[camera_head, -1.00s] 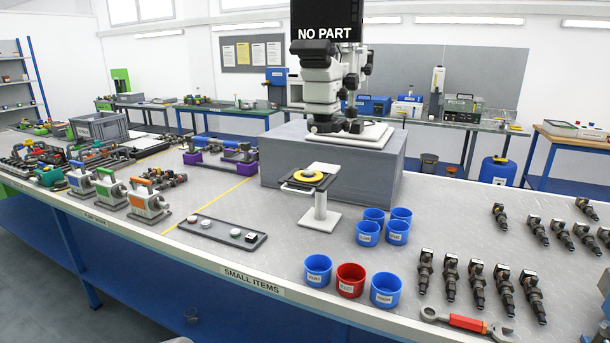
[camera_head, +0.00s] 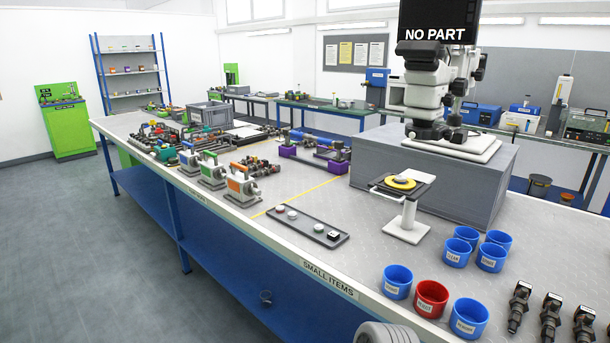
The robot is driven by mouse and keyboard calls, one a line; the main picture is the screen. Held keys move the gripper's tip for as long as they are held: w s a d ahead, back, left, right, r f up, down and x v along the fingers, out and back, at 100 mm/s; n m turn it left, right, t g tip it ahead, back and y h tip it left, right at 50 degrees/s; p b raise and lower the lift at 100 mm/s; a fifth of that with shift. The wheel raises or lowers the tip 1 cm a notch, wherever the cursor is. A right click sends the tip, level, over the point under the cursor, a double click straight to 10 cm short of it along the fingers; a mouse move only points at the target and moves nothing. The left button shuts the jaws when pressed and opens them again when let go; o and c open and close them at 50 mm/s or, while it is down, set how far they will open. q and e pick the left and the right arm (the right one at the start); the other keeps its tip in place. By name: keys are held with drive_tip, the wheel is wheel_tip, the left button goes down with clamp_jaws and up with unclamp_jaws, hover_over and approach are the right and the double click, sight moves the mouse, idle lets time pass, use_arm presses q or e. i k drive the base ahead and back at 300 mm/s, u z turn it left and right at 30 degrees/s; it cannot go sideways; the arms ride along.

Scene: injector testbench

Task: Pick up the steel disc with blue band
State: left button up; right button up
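A dark tray (camera_head: 305,228) lies near the front edge of the bench, left of the blue cups. Several small pieces sit on it in a row. A pale round piece (camera_head: 280,209) is at its left end, with another pale disc (camera_head: 292,214) beside it. A greyish disc (camera_head: 319,228) is further right, and a dark piece with a white top (camera_head: 333,235) is at the right end. They are too small to tell which one has a blue band. Neither of my grippers is in view; a grey rounded part at the bottom edge looks like my arm.
A microscope (camera_head: 430,90) stands on a grey block (camera_head: 480,180). In front is a small stand (camera_head: 407,220) holding a yellow ring (camera_head: 401,182). Blue cups (camera_head: 397,281) and a red cup (camera_head: 430,298) are to the right. Bare bench surrounds the dark tray.

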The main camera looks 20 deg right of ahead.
sight(402, 180)
drive_tip(key=u, duration=1.7)
drive_tip(key=k, duration=1.15)
drive_tip(key=z, duration=1.55)
